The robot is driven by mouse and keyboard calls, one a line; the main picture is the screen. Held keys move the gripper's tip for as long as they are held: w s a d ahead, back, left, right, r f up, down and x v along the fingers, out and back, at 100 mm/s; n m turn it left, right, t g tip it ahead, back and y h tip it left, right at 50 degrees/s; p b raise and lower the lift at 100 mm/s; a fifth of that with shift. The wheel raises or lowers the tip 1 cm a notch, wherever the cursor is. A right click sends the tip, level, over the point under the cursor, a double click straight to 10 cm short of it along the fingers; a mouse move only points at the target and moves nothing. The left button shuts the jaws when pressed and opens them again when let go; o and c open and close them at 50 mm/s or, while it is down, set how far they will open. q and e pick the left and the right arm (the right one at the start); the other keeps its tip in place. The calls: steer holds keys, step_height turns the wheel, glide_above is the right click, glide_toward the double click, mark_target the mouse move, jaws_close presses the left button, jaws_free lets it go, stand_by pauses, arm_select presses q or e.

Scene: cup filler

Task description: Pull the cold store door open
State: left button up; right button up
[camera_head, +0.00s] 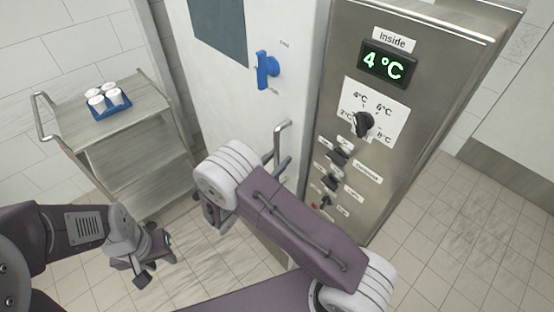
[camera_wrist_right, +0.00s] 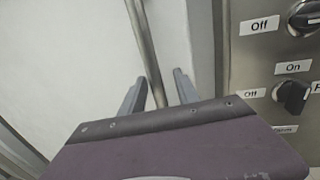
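The cold store door (camera_head: 240,90) is a white panel with a dark window at the top and a blue lever (camera_head: 265,70). Its right edge lies against the steel control panel, with no clear gap. A vertical metal bar handle (camera_head: 279,145) stands low on the door near that edge. In the right wrist view, the handle (camera_wrist_right: 148,50) runs between the two spread fingers of my right gripper (camera_wrist_right: 158,92), with space on both sides. My right arm hides most of that gripper in the head view. My left gripper (camera_head: 153,258) hangs over the floor, fingers apart, empty.
A steel control panel (camera_head: 345,55) with a 4 °C display (camera_head: 388,63) and several knobs stands right of the door. A steel trolley (camera_head: 130,135) at the left carries a blue tray (camera_head: 110,112) with several white cups. Tiled floor is clear at the right.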

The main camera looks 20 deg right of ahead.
steer(key=shift+s+a+f, duration=0.1)
steer(key=shift+a+f, duration=0.05)
steer(key=shift+a, duration=0.2)
steer(key=b+v, duration=0.2)
steer(key=v, duration=0.6)
steer(key=shift+s+b, duration=0.2)
steer(key=shift+b, duration=0.1)
